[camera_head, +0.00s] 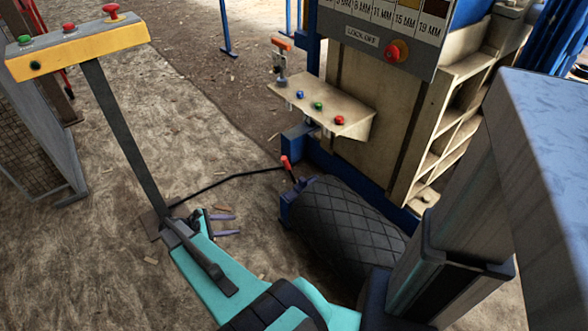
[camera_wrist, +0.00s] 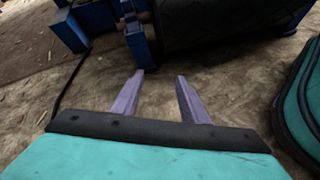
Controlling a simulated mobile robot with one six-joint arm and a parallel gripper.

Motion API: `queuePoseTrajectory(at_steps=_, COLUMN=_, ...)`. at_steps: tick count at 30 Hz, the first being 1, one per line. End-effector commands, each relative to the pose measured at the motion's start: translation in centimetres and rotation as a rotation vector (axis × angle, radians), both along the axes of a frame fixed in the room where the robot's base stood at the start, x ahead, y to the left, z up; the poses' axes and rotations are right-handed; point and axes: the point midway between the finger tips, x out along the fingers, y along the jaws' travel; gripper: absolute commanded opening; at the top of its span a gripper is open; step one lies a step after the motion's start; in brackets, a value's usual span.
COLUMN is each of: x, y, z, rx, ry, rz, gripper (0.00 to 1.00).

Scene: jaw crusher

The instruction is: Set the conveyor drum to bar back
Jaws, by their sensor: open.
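The conveyor drum (camera_head: 350,225) is a black roller with a diamond pattern, low at the front of the machine. Part of it shows at the top of the wrist view (camera_wrist: 220,22). A lever with a red grip (camera_head: 287,166) stands at its left end on a blue bracket (camera_head: 291,203). The blue bracket also shows in the wrist view (camera_wrist: 138,40), but the red grip is out of that view. My gripper (camera_head: 236,224) is low over the ground, left of the drum and apart from it. Its two purple fingers (camera_wrist: 159,76) are open with nothing between them.
A control stand with a yellow top (camera_head: 80,50) rises at the left. A dark cable (camera_head: 225,180) runs along the ground to the drum's bracket. A shelf with coloured buttons (camera_head: 322,108) juts out above the drum. Bare ground lies left of the drum.

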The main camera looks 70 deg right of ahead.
Motion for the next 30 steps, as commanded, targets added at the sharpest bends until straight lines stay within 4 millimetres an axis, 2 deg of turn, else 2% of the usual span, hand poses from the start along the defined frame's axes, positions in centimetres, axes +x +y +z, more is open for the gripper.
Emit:
queuePoseTrajectory(at_steps=1, x=0.3, y=-2.7, z=-1.0, rx=-0.024, ry=0.032, rz=0.005, gripper=0.4)
queuePoseTrajectory(at_steps=6, x=-0.3, y=-10.4, z=0.1, rx=-0.102, ry=0.17, rz=0.035, gripper=0.4)
queuePoseTrajectory(at_steps=12, x=-1.9, y=-19.0, z=2.2, rx=-0.182, ry=0.349, rz=0.042, gripper=0.4)
queuePoseTrajectory(at_steps=15, x=-2.8, y=-22.5, z=3.5, rx=-0.214, ry=0.433, rz=0.038, gripper=0.4)
queuePoseTrajectory(at_steps=18, x=-3.7, y=-25.0, z=4.6, rx=-0.235, ry=0.502, rz=0.03, gripper=0.4)
queuePoseTrajectory(at_steps=21, x=-4.3, y=-26.6, z=5.6, rx=-0.249, ry=0.547, rz=0.025, gripper=0.4)
queuePoseTrajectory(at_steps=25, x=-4.7, y=-27.4, z=6.2, rx=-0.255, ry=0.572, rz=0.022, gripper=0.4)
queuePoseTrajectory(at_steps=30, x=-4.7, y=-27.4, z=6.4, rx=-0.255, ry=0.574, rz=0.022, gripper=0.4)
